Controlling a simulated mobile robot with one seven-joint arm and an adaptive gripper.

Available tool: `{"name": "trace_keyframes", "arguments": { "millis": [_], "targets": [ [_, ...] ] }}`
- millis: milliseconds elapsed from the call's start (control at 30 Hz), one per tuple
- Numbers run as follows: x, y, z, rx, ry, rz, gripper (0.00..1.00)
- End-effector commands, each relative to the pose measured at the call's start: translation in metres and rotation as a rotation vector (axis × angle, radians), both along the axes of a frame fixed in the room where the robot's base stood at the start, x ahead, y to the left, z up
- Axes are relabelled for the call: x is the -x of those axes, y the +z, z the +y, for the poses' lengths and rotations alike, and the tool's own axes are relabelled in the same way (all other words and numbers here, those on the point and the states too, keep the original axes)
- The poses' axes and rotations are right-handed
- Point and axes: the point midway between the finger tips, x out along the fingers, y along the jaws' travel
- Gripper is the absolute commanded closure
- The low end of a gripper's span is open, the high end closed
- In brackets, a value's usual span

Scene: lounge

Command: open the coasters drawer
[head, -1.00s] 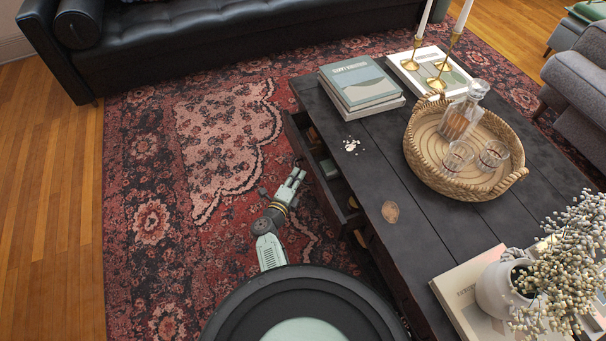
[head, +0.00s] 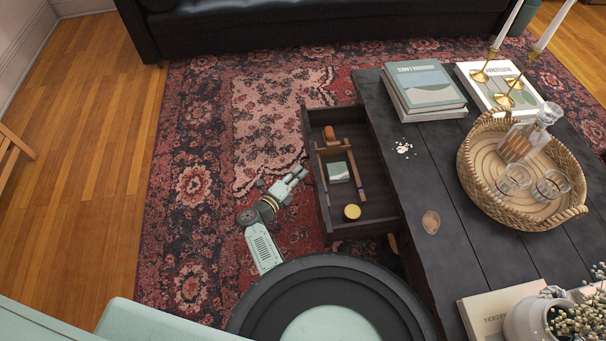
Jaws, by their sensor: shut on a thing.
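A drawer (head: 350,228) of the dark coffee table (head: 440,180) stands well out from the table's left side. Inside lie a wooden frame-like piece (head: 334,149), a small grey-green square (head: 338,172), a round yellow-topped item (head: 352,211) and a small orange-brown item (head: 329,133). I cannot tell which of these are coasters. My gripper (head: 298,175) is at the outer face of the drawer front, near its middle, and is shut on the drawer's handle. The handle itself is hidden by the fingers and the drawer front.
The tabletop holds stacked books (head: 424,90), a woven tray (head: 470,178) with a decanter and glasses, brass candlesticks (head: 503,98) and a vase (head: 528,320). A black sofa (head: 320,22) stands behind. The patterned rug (head: 190,190) left of the drawer is clear.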

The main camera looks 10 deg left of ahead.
Motion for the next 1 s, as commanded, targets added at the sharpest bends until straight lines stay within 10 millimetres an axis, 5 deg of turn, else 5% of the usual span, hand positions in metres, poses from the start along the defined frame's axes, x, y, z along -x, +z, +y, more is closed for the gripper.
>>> {"name": "trace_keyframes", "arguments": {
  "millis": [267, 300, 567, 1000],
  "targets": [
    [-0.0005, 0.0006, 0.0008, -0.001, 0.001, -0.001, 1.0],
    [-0.0005, 0.0006, 0.0008, -0.001, 0.001, -0.001, 0.88],
    [-0.0004, 0.0003, 0.0002, -0.001, 0.001, -0.001, 0.71],
    [-0.0001, 0.0093, -0.0002, -0.003, 0.0, -0.001, 0.71]
  ]
}}
